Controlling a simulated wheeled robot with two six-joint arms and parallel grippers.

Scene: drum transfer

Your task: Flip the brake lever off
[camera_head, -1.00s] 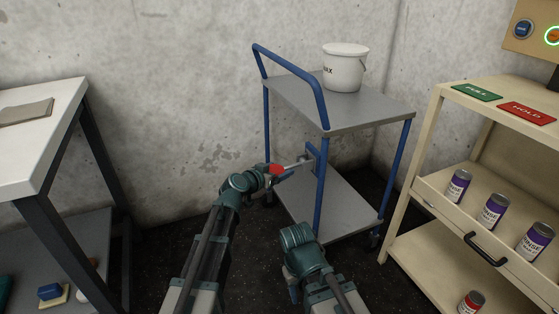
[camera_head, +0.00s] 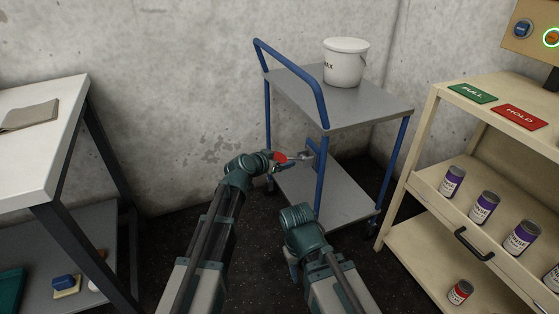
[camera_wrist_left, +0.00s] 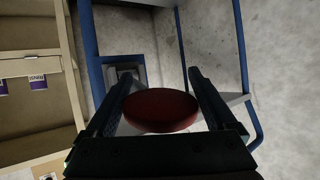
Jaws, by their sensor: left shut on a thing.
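The brake lever is a thin metal rod (camera_head: 297,157) with a round red knob (camera_head: 280,158), on a mount at the blue post of the cart (camera_head: 345,106). It points left from the post, about level. My left gripper (camera_head: 284,162) is at the knob, shut on it. In the left wrist view the dark red knob (camera_wrist_left: 160,109) sits between the two fingers of the left gripper (camera_wrist_left: 160,100), and the rod is mostly hidden behind it. My right arm is low in front of the cart; its gripper (camera_head: 292,264) is mostly hidden behind its own wrist.
A white bucket (camera_head: 345,63) stands on the cart's top. A cream shelf unit (camera_head: 425,182) with purple cans (camera_head: 452,182) is on the right. A white table (camera_head: 45,150) is on the left. A concrete wall is close behind the cart. Dark floor lies between table and cart.

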